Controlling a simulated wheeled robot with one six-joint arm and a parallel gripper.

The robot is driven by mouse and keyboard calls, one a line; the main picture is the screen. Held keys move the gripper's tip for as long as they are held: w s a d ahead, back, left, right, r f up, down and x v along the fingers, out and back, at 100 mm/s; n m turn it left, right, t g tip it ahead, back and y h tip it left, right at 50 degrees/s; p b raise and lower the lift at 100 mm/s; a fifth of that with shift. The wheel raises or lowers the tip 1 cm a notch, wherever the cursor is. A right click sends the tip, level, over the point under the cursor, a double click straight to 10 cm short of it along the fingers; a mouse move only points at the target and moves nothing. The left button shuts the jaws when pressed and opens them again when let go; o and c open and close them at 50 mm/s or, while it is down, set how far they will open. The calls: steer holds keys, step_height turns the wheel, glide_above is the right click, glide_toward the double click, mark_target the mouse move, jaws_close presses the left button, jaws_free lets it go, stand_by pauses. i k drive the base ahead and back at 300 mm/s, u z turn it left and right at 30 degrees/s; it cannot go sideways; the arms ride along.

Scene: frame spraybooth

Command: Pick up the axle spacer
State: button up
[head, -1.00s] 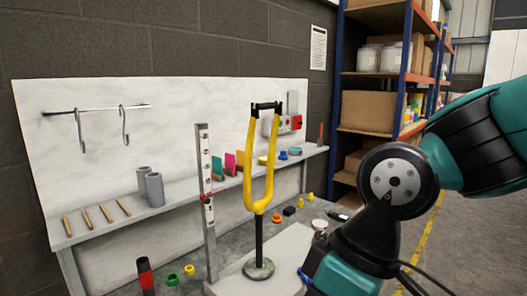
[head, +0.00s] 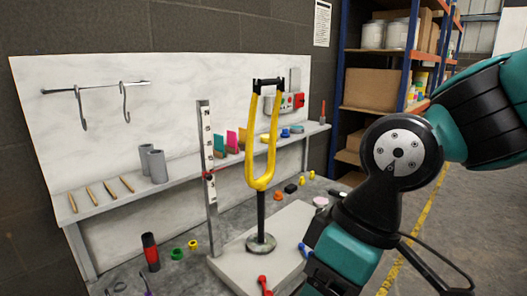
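A yellow fork (head: 262,180) stands upright on a black post with a round metal foot (head: 260,243). A short black bar (head: 268,85) spans the two fork tips at the top; it looks like the axle spacer, though I cannot be sure. Nothing touches the bar from above. My arm comes in from the right and bends down toward the bottom edge, to the right of the fork and apart from it. My gripper's fingers do not show.
A white slab (head: 228,268) lies under the fork foot, with blue (head: 305,249) and red (head: 264,284) pieces on it. A tall measuring strip (head: 208,165) stands left of the fork. Behind is a shelf (head: 130,196) with grey cylinders (head: 157,167). Free air surrounds the fork top.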

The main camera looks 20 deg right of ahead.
mark_target(269, 81)
steer(key=z, duration=0.4)
steer(key=i, duration=0.45)
steer(key=z, duration=0.55)
steer(key=i, duration=0.75)
steer(key=u, duration=0.15)
